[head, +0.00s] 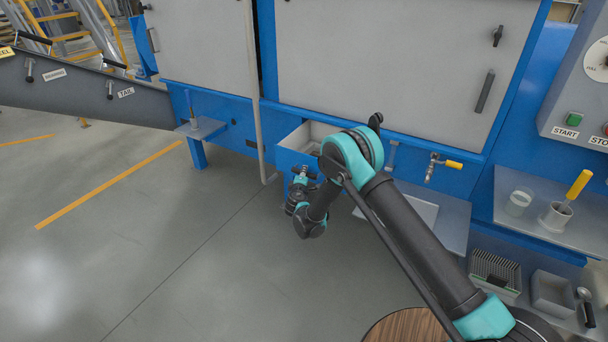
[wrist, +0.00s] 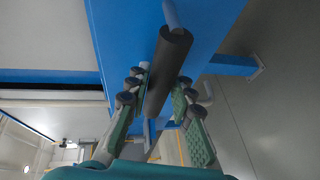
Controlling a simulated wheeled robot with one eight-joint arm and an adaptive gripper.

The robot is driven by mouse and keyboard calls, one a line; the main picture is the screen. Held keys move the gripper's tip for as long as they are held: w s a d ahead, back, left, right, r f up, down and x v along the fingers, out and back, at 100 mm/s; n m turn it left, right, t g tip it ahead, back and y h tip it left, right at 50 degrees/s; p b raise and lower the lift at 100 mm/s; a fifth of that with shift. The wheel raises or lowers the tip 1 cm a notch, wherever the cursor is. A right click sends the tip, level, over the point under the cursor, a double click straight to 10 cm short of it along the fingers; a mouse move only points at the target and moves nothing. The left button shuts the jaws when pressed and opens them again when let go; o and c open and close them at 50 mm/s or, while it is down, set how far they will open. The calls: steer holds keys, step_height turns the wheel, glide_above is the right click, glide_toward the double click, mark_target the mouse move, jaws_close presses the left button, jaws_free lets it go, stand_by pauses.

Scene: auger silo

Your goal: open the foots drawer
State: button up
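The foots drawer (head: 291,155) is a blue-fronted box with a grey inside, low in the blue machine. It stands pulled out, its open top showing in the head view; my arm hides its right part. In the wrist view its blue front (wrist: 215,25) carries a black bar handle (wrist: 167,65). My gripper (wrist: 163,85) has one finger on each side of this handle, with the pads appearing to press on it. In the head view my gripper (head: 302,176) is at the drawer front, and the handle is hidden there.
A valve with a yellow handle (head: 443,163) and a grey shelf (head: 440,215) are at the right. The floor (head: 180,230) in front is clear.

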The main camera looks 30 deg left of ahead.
steer(key=o, duration=0.4)
steer(key=shift+c, duration=0.2)
steer(key=v, duration=1.2)
